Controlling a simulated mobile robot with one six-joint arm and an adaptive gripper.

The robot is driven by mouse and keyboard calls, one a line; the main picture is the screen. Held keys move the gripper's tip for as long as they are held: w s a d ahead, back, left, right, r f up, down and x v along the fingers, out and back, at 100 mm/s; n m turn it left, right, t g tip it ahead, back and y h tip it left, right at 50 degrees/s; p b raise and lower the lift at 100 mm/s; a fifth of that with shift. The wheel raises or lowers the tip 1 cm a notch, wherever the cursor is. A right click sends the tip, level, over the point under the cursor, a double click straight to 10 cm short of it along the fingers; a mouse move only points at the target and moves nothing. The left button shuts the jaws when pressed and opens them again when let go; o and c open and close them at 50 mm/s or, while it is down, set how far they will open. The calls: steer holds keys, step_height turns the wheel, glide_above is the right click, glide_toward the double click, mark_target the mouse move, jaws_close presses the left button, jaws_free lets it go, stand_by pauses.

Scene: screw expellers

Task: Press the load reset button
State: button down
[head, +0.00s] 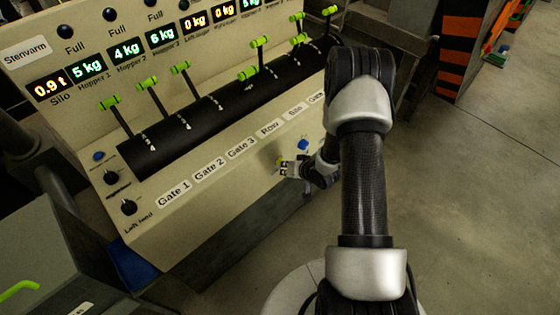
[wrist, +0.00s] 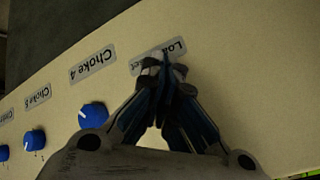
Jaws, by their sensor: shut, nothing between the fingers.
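The load reset label (wrist: 176,48) shows upside down on the cream panel in the wrist view, partly covered by my fingertips. My gripper (wrist: 165,62) is shut and empty, with its fingertips over the edge of that label. I cannot make out the load reset button; my gripper's fingers cover the panel beside the label. In the head view my gripper (head: 282,166) is at the front face of the console, below the row of gate labels. Whether the fingertips touch the panel I cannot tell.
Blue knobs (wrist: 93,116) sit left of my gripper in the wrist view, beside the Choke 4 label (wrist: 93,63). In the head view a blue knob (head: 303,145) is just right of my gripper. Green-handled levers (head: 148,83) stand on the console. Open floor (head: 480,200) lies to the right.

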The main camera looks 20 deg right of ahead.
steer(key=shift+w+a, duration=0.1)
steer(key=shift+w, duration=0.25)
stand_by(0.5)
steer(key=shift+s+d, duration=0.25)
steer(key=shift+s, duration=0.55)
steer(key=s, duration=0.1)
steer(key=s+d, duration=0.1)
steer(key=s, duration=0.2)
steer(key=shift+s+d, duration=0.35)
stand_by(0.7)
